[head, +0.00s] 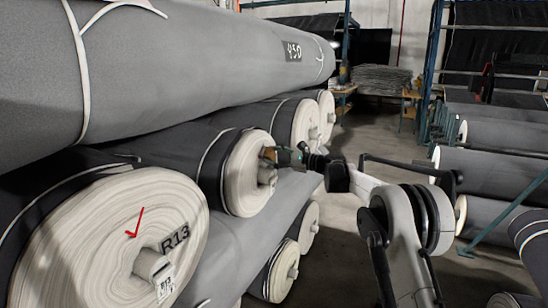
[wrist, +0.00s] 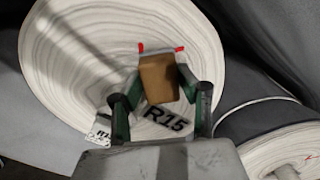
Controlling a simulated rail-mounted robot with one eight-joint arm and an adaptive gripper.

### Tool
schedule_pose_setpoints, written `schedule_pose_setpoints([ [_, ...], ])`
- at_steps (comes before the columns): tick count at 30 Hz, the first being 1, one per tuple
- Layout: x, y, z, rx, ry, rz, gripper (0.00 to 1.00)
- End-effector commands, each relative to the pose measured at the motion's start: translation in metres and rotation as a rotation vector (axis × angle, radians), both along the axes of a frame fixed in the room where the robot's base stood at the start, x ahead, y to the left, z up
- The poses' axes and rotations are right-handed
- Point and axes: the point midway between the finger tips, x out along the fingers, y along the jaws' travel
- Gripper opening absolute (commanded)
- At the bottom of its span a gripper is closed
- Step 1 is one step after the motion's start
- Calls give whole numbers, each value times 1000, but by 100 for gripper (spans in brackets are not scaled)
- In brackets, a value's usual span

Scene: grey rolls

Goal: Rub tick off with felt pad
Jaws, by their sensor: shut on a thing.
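My gripper (wrist: 158,88) is shut on a brown felt pad (wrist: 158,72) in the wrist view. The pad is in front of the cream end of the roll marked R15 (wrist: 80,60), just above the black R15 lettering (wrist: 167,119). Bits of a red mark (wrist: 180,49) show at the pad's upper corners; the pad hides the rest. I cannot tell whether the pad touches the roll. In the head view my gripper (head: 284,157) is at the middle roll's end (head: 242,178). A whole red tick (head: 134,222) shows on the nearer roll end marked R13 (head: 85,240).
A white tag (wrist: 99,130) hangs at the R15 roll's core, left of my gripper. A large grey roll (head: 200,60) lies on top of the stack. Another roll end (wrist: 280,155) is at the lower right of the wrist view. An aisle floor (head: 375,140) lies right of the stack.

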Motion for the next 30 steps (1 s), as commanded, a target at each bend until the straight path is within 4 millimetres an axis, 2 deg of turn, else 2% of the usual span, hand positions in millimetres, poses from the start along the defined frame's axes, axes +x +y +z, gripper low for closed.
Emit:
schedule_pose_setpoints([
  [18, -39, 11, 34, 0, 0, 1, 15],
  [30, -45, 12, 39, 0, 0, 0, 15],
])
